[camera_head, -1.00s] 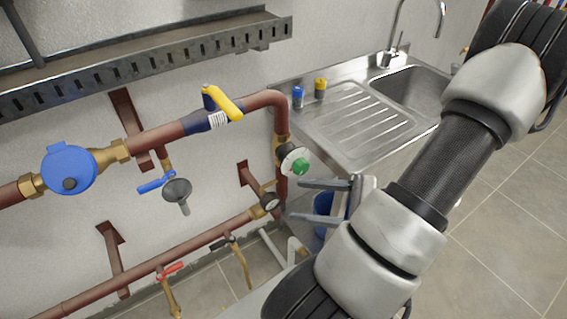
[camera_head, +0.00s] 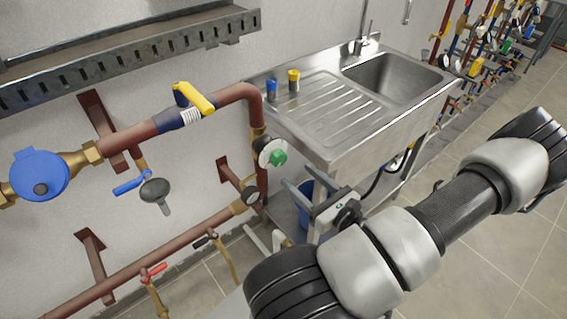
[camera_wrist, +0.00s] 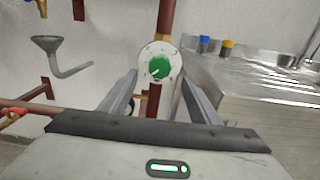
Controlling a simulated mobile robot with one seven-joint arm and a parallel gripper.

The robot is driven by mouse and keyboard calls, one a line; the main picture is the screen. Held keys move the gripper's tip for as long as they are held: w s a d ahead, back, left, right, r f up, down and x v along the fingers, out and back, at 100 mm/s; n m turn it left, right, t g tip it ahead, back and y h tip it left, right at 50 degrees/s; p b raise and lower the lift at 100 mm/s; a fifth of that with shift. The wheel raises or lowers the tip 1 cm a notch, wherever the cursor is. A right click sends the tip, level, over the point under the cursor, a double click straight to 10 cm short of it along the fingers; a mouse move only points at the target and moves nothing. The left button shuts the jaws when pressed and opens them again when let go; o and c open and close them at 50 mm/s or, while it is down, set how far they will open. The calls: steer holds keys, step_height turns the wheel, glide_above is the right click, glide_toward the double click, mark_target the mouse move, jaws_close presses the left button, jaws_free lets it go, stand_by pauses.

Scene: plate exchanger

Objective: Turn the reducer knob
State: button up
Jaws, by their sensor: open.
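The reducer knob (camera_head: 278,157) is green and sits on a round white dial on the vertical copper pipe left of the sink. In the wrist view the knob (camera_wrist: 158,68) faces me, with a pale pointer line and marks on the dial around it. My gripper (camera_head: 278,196) is below and slightly right of the knob in the head view, apart from it. In the wrist view my gripper (camera_wrist: 157,85) has its fingers spread on either side of the dial, with nothing between them held. The distance to the knob is hard to tell.
A steel sink (camera_head: 330,130) stands right of the pipe, with blue and yellow caps on it. A yellow-handled valve (camera_head: 194,97) is on the upper pipe. Open floor lies to the right.

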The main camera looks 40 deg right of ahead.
mark_target(281, 161)
steer(key=w, duration=0.5)
steer(key=w+d, duration=0.1)
steer(key=w, duration=0.2)
steer(key=shift+s, duration=0.1)
steer(key=shift+c, duration=0.5)
steer(key=c, duration=1)
steer(key=shift+a, duration=0.1)
